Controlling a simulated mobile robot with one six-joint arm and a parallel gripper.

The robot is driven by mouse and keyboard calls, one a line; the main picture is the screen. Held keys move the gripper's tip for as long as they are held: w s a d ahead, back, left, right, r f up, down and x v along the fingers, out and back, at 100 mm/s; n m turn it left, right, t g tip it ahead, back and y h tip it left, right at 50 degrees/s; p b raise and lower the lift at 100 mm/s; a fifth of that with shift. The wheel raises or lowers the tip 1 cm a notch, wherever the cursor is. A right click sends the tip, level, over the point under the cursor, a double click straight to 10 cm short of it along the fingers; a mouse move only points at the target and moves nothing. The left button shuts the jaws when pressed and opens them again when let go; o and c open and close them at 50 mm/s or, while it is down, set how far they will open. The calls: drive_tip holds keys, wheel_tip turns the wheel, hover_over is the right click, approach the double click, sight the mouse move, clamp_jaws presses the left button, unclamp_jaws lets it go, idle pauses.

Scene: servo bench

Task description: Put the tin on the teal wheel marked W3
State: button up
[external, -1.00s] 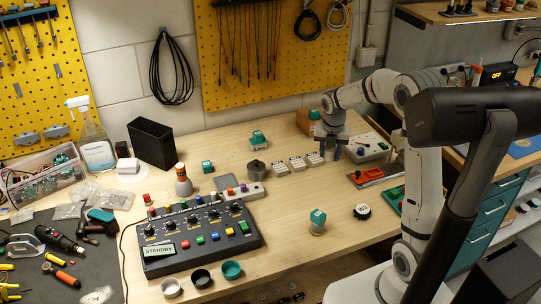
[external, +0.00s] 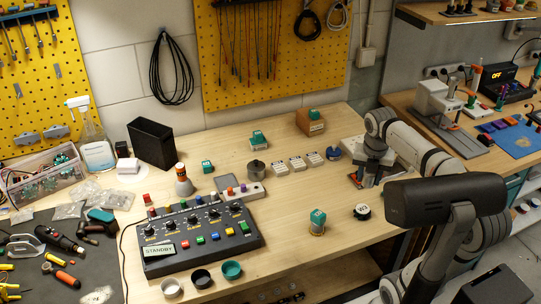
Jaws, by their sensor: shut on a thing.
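A yellowish cylinder with a teal block on top (external: 317,222) stands left of W3. Several white blocks (external: 297,163) and a blue round piece (external: 333,153) lie behind. A black control box (external: 200,237) fills the front left. Wood around W3 is clear.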

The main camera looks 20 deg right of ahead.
sight(363, 208)
wheel_tip(363, 208, down, 10)
drive_tip(key=shift+s+r+b, duration=0.1)
drive_tip(key=shift+s+b, duration=0.05)
drive_tip(key=shift+b, duration=0.75)
drive_tip(key=shift+f, duration=0.2)
drive_tip(key=o, duration=1)
drive_tip(key=r, duration=0.4)
drive_tip(key=r+p, duration=0.1)
drive_tip(key=r, duration=0.3)
drive_tip(key=s+a+r+p, duration=0.1)
drive_tip(key=r, duration=0.3)
drive_tip(key=shift+r, duration=0.15)
